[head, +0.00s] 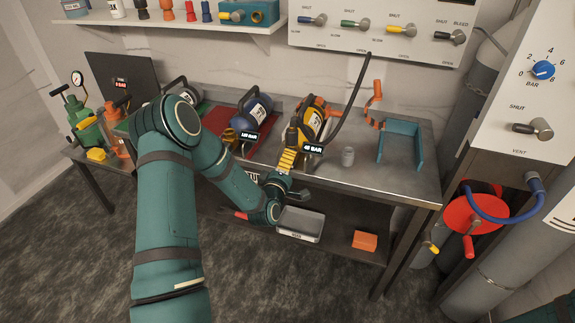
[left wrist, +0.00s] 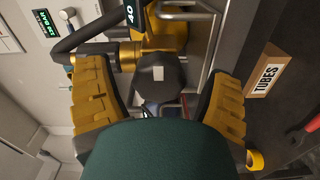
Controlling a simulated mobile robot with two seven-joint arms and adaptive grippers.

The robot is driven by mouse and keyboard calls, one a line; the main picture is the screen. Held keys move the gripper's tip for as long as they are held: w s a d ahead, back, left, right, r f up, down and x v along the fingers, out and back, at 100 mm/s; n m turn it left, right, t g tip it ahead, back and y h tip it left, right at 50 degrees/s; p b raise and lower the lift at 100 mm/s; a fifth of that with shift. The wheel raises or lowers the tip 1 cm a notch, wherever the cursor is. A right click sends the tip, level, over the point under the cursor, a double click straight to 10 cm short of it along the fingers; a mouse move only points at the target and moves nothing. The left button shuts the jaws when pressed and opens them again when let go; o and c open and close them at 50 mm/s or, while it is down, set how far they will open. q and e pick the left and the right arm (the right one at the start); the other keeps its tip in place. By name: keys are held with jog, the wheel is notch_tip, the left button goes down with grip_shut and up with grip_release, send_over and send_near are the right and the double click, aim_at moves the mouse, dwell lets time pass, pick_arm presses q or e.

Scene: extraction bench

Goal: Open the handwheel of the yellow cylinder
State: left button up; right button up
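The yellow cylinder (head: 312,118) lies on the steel bench, with a small dark pressure display (head: 313,148) at its near end. My left gripper (head: 287,160) is at that near end. In the left wrist view its two yellow fingers (left wrist: 160,78) are spread apart. A dark round handwheel (left wrist: 158,73) on a brass valve (left wrist: 129,52) sits between them. I see gaps on both sides, so the fingers appear not to touch it. In the head view the handwheel is hidden by my gripper. My right gripper is out of view.
A dark blue cylinder (head: 257,108) lies left of the yellow one. A black hose (head: 352,98) rises beside it. A grey tray (head: 300,224) and orange box (head: 365,241) are on the shelf below.

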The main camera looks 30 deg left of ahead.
pick_arm(q)
jog(key=v, duration=1.2)
jog(key=shift+d, duration=0.1)
dwell(0.4)
jog(key=s+d+f+m+g+h, duration=0.1)
jog(key=d+f+m+g+h, duration=0.55)
jog(key=d+f+m, duration=0.55)
jog(key=s+d+f+m+g+h, duration=0.1)
jog(key=s+d+f+m+g, duration=0.3)
jog(key=s+d+g, duration=0.5)
jog(key=s+d+m, duration=0.1)
jog(key=s+d, duration=0.2)
jog(key=shift+s, duration=0.3)
jog(key=shift+f+h, duration=0.1)
jog(key=shift+h, duration=0.15)
